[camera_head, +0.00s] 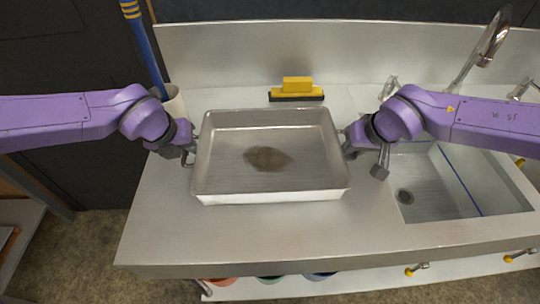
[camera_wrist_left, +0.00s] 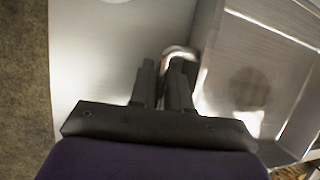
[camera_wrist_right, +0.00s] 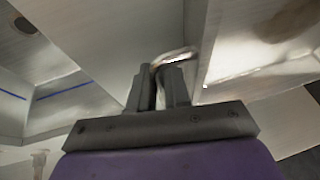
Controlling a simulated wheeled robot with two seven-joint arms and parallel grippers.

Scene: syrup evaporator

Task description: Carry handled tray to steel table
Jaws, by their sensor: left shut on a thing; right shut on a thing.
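The handled tray (camera_head: 270,185) is a rectangular metal pan with a brown stain on its floor. In the head view it is over the left part of the steel table (camera_head: 200,240); I cannot tell whether it touches the top. My left gripper (camera_head: 190,150) is shut on the tray's left handle, and the looped handle (camera_wrist_left: 178,52) shows between the fingers in the left wrist view. My right gripper (camera_head: 350,145) is shut on the right handle, which also shows as a bent rod (camera_wrist_right: 175,57) in the right wrist view. The tray looks about level.
A sink (camera_head: 450,185) with a drain is at the right, with a tall faucet (camera_head: 488,45) behind it. A yellow squeegee (camera_head: 297,88) lies behind the tray. The table's front strip is clear.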

